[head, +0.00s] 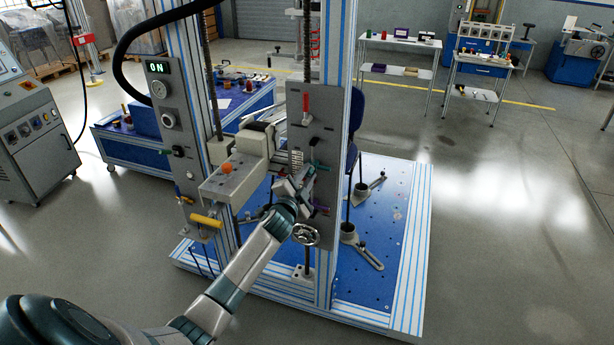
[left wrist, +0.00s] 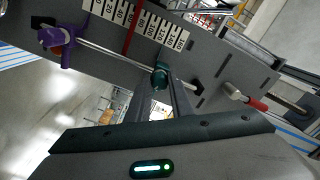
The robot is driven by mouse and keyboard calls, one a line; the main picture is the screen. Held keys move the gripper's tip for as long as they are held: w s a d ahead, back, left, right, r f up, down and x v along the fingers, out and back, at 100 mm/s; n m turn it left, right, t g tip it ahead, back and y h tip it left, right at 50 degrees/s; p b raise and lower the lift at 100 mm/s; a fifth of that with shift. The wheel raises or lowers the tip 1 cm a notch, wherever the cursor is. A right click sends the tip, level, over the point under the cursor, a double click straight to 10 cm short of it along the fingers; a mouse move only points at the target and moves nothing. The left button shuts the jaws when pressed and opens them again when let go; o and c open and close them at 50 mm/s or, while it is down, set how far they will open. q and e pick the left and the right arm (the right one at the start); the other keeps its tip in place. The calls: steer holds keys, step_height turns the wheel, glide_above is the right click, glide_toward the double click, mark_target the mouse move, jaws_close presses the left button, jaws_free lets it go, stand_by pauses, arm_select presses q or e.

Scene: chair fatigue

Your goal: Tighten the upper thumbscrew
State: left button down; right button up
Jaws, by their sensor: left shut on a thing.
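The upper thumbscrew, a green knob (head: 319,166), is on the grey panel (head: 325,122) of the test frame's front post. In the left wrist view the same green thumbscrew (left wrist: 160,76) sits between the fingertips of my left gripper (left wrist: 167,88), beside a white scale (left wrist: 145,22) with a red pointer. In the head view my left gripper (head: 306,183) is at the panel and shut on that knob, partly covering it. A purple thumbscrew (head: 321,209) sits lower on the panel; it also shows in the left wrist view (left wrist: 52,38). My right gripper is not in view.
A red-handled lever (head: 306,103) is higher on the panel. A handwheel (head: 306,234) is below my gripper. A grey block with an orange knob (head: 227,168) and a yellow handle (head: 206,220) are left of my forearm. The floor at right is clear.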

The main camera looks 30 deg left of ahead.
arm_select(q)
steer(key=shift+m, duration=0.6)
steer(key=c, duration=1.6)
jaws_free()
steer(key=shift+o, duration=0.2)
steer(key=shift+s, duration=0.1)
steer(key=b+v, duration=0.3)
steer(key=v, duration=1.4)
steer(key=shift+s+f, duration=0.1)
